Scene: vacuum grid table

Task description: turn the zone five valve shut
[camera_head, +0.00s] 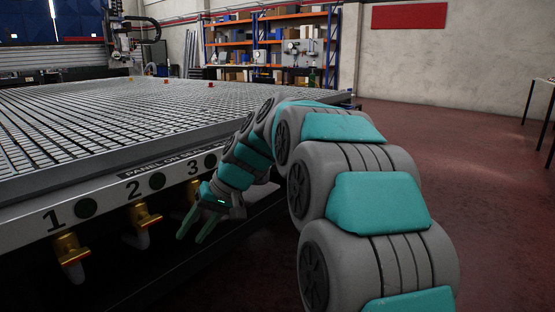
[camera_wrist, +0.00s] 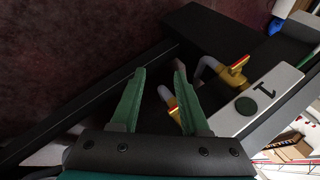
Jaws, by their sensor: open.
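The zone five valve does not show in either view; the front rail past number 3 is hidden behind my arm. In the head view, yellow valves hang under the rail by number 1 (camera_head: 70,250) and number 2 (camera_head: 141,216). A third, by number 3 (camera_head: 191,217), is partly hidden by my gripper (camera_head: 193,238). My gripper is open and empty in front of the rail. In the wrist view, the valve by number 1 (camera_wrist: 237,70) lies beyond my open fingers (camera_wrist: 160,70). Another yellow valve (camera_wrist: 171,100) shows between them, partly behind the right finger; I cannot tell any contact.
The grid table (camera_head: 90,120) fills the left, its numbered rail (camera_head: 110,200) along the front edge. A dark ledge (camera_head: 262,220) runs below it. Red floor (camera_head: 480,160) is open to the right. A small table (camera_head: 543,90) stands at the far right.

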